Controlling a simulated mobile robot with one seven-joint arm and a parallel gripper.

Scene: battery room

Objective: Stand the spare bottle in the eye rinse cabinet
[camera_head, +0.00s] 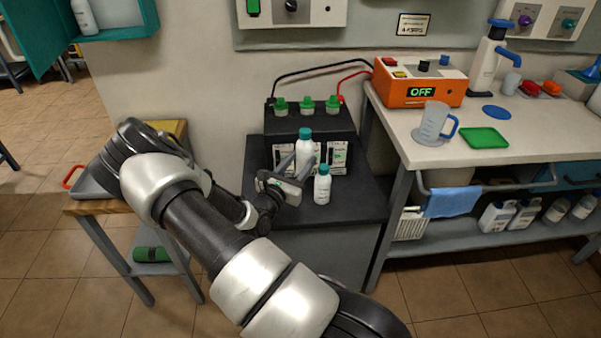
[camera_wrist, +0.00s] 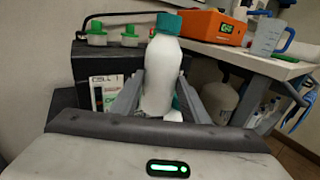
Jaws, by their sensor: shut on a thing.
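A white bottle with a teal cap (camera_head: 304,148) is between the fingers of my gripper (camera_head: 291,172), in front of the black battery; it also shows upright between the fingers in the wrist view (camera_wrist: 161,75). My gripper is shut on it. Whether its base touches the black stand top is hidden. A second, similar bottle (camera_head: 322,185) stands on the stand, just right of my gripper. The teal eye rinse cabinet (camera_head: 118,34) is on the wall at upper left, its door (camera_head: 28,32) open. A white bottle (camera_head: 84,16) stands inside it at the left.
The black battery (camera_head: 345,128) with green caps and cables stands close behind the held bottle. The workbench (camera_head: 425,165) at right carries an orange charger (camera_head: 418,84), a jug (camera_head: 433,122) and a green tray (camera_head: 484,138).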

